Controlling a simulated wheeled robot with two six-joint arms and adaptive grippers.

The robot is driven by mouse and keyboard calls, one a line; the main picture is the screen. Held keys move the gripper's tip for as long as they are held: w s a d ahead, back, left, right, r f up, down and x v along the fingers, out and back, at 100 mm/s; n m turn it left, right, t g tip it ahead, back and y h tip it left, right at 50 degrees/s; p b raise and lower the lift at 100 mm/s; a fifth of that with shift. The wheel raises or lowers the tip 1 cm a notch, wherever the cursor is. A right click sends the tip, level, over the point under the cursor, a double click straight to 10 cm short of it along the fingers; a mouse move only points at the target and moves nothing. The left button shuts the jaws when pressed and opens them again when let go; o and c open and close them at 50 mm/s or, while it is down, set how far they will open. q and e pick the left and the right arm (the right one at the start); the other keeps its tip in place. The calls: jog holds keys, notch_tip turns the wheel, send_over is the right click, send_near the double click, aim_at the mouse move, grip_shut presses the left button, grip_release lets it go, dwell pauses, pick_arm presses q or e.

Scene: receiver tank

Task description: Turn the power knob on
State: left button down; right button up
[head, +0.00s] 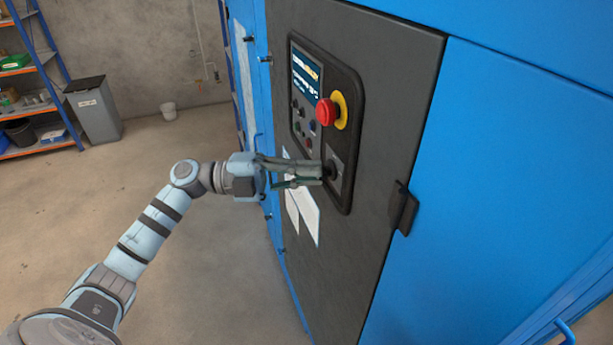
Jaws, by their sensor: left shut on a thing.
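The black power knob (331,169) sits low on the dark control panel (352,85) of the blue cabinet, on a grey plate under the red emergency button (326,111) with its yellow collar. My left gripper (322,172) reaches in from the left and is shut on the knob. The fingers cover part of the knob, so I cannot tell which way it points. My right gripper is not in view.
A lit screen (306,75) and several small buttons are on the panel above my fingers. White papers (302,207) hang on the door below. A black door latch (403,208) sticks out at right. Open floor lies left, with a grey bin (95,110) and shelf behind.

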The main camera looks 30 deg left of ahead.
pick_arm(q)
jog(key=shift+m+y, duration=0.3)
jog(key=shift+m, duration=0.7)
jog(key=c, duration=1.7)
grip_release()
jog(key=v, duration=1.2)
jog(key=shift+r, duration=0.2)
jog(key=shift+w, duration=0.15)
jog(key=shift+a, duration=0.1)
